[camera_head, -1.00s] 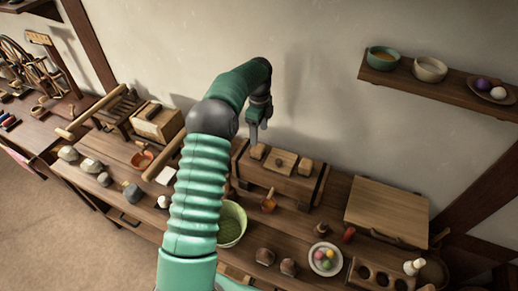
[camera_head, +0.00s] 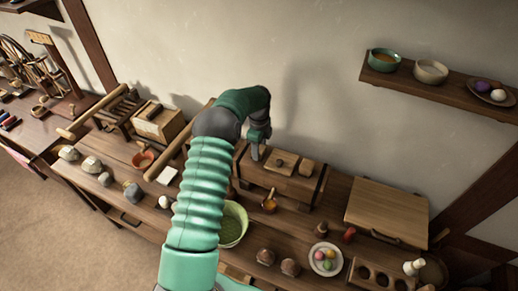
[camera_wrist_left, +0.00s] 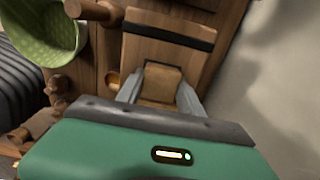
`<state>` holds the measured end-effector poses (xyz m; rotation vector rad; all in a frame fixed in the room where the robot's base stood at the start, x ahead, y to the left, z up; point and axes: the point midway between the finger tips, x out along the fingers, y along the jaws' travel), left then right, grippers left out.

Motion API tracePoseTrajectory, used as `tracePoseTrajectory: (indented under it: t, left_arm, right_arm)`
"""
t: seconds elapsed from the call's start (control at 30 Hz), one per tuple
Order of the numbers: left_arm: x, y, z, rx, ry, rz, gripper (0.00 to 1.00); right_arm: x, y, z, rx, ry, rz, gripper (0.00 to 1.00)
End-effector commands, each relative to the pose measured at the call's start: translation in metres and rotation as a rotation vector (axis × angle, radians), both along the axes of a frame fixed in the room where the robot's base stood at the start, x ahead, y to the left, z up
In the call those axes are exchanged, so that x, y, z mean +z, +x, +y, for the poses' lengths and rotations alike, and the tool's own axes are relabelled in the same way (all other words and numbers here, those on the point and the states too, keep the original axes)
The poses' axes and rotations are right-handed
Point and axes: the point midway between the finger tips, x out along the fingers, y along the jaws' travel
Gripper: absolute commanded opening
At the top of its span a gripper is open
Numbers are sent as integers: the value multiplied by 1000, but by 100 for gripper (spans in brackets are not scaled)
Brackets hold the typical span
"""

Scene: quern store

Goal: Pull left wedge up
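A wooden press box (camera_head: 272,183) stands on the bench against the wall. On its top are a middle block (camera_head: 281,162) and a right wedge (camera_head: 306,167). The left wedge is hidden behind my left gripper (camera_head: 256,155) in the head view. In the left wrist view, the left wedge (camera_wrist_left: 161,84) is a light brown wooden block. My left gripper's two grey fingers (camera_wrist_left: 159,95) stand on either side of it, apart; whether they touch its sides is hard to tell. My right gripper is not in view.
A green bowl (camera_head: 232,224) and a small orange-brown cup (camera_head: 269,204) stand in front of the box. A wooden lidded board (camera_head: 387,210) lies to the right. A wall shelf (camera_head: 440,88) with bowls hangs at upper right.

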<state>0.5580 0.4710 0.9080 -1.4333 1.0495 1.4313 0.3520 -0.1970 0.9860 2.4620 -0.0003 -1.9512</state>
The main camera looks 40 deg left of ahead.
Motion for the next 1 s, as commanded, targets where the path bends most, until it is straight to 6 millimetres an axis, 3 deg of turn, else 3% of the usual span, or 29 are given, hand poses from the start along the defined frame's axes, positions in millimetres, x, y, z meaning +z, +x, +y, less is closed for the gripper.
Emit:
tracePoseTrajectory:
  t: [0.03, 0.23, 0.53, 0.77, 1.0]
  left_arm:
    - [0, 0, 0, 0, 1, -1, 26]
    - [0, 0, 1, 0, 2, 0, 0]
    - [2, 1, 1, 0, 3, -1, 0]
    - [35, 1, 2, 0, 5, -3, 0]
    - [36, 1, 3, 1, 7, -5, 0]
  right_arm:
    - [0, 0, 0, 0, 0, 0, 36]
    - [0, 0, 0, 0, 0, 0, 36]
    - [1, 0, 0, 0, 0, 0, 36]
    - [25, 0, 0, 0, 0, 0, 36]
    - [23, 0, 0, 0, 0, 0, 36]
